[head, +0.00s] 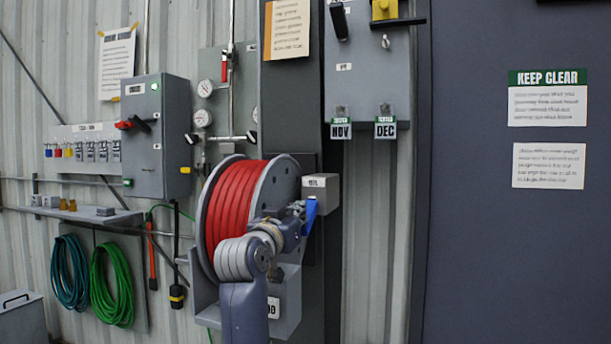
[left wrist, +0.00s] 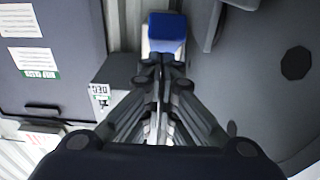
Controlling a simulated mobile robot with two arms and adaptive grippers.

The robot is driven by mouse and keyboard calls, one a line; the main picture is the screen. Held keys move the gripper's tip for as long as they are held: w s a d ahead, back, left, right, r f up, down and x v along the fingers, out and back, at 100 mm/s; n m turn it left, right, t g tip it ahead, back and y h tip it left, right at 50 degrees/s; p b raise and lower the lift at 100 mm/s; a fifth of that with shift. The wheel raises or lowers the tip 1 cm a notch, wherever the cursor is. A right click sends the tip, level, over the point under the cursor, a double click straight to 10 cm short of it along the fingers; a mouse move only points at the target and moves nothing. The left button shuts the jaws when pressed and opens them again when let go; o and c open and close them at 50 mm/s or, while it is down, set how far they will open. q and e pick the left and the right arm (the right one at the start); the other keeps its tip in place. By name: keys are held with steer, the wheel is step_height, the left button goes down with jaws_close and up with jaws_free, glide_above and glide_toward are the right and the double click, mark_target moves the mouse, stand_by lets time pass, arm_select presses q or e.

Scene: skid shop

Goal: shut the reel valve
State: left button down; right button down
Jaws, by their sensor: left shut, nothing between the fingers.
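The reel valve's blue handle (head: 310,215) hangs below a small grey box to the right of the hose reel (head: 236,212), which carries red hose. My left arm rises from the bottom in front of the reel, and my left gripper (head: 298,210) is beside the blue handle. In the left wrist view the gripper (left wrist: 161,66) is shut and empty, with its fingertips close to the blue handle (left wrist: 167,30). I cannot tell whether they touch it. The valve body is partly hidden. My right gripper is not in view.
A grey electrical box (head: 156,135) with a red-and-black switch hangs left of the reel. Coiled green hose (head: 112,285) hangs under a shelf (head: 70,213). A dark panel with a KEEP CLEAR sign (head: 547,98) fills the right side.

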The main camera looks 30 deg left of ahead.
arm_select(q)
steer(key=shift+f, duration=0.6)
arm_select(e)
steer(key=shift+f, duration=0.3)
arm_select(q)
steer(key=shift+f, duration=0.15)
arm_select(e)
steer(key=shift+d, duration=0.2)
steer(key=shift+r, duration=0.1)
